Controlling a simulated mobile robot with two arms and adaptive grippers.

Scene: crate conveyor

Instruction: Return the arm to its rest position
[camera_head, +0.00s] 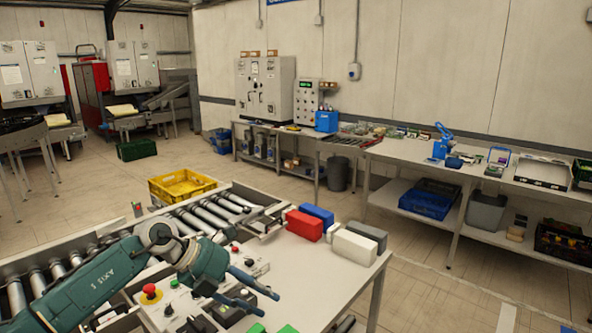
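My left arm reaches in from the lower left, and its green gripper (269,304) hangs over the near table (340,280). The two fingers are spread apart with nothing visible between them, so it is open and empty. It is over the control boxes at the table's left side. My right gripper is not in view.
Red (304,225), blue (317,213), white (354,246) and grey (365,233) blocks stand at the table's far edge. A control box with a red button (151,291) lies near my arm. Open floor lies right.

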